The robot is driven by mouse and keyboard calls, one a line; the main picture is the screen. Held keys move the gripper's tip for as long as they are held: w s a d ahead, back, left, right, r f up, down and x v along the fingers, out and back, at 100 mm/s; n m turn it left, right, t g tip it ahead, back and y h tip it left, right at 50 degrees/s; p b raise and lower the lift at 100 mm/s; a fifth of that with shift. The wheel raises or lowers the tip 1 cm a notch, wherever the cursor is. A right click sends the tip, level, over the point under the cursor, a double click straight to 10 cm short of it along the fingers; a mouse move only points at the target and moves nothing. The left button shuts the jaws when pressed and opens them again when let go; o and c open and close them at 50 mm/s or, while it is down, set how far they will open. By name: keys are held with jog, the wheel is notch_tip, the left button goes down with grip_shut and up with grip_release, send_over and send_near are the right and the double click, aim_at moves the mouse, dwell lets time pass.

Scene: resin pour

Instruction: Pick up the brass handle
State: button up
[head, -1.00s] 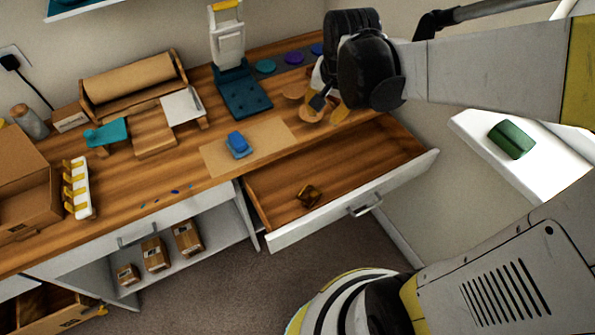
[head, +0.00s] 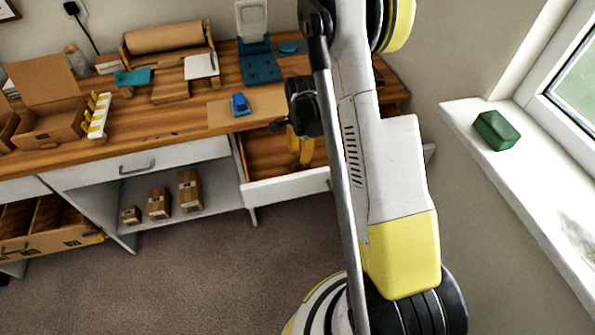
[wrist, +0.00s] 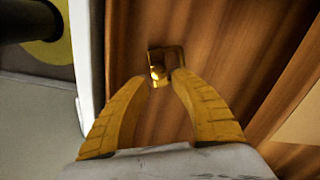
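The brass handle (wrist: 158,58) is a small, shiny, squarish brass piece lying on the wooden floor of the open drawer. In the wrist view it sits just beyond the tips of my gripper (wrist: 163,80). The two yellow fingers are apart, with their tips close to its near edge; I cannot tell whether they touch it. In the head view my gripper (head: 302,150) points down into the drawer (head: 290,190), and the handle is hidden behind it and the arm.
The drawer's white front wall (wrist: 86,60) runs close along the left of the fingers in the wrist view. The wooden worktop (head: 190,115) holds a blue block (head: 240,105) above the drawer. A green block (head: 495,130) lies on the windowsill at right.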

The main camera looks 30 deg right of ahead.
aim_at(298, 164)
jog(key=f+b, duration=0.1)
jog(key=f, duration=0.1)
jog(key=f+b, duration=0.1)
jog(key=f, duration=0.1)
jog(key=f+b, duration=0.1)
jog(key=f, duration=0.1)
jog(key=shift+s+a+f, duration=0.15)
jog(key=shift+a+f, duration=0.2)
jog(key=shift+a, duration=0.05)
jog(key=shift+r, duration=0.1)
jog(key=shift+c, duration=0.4)
grip_shut()
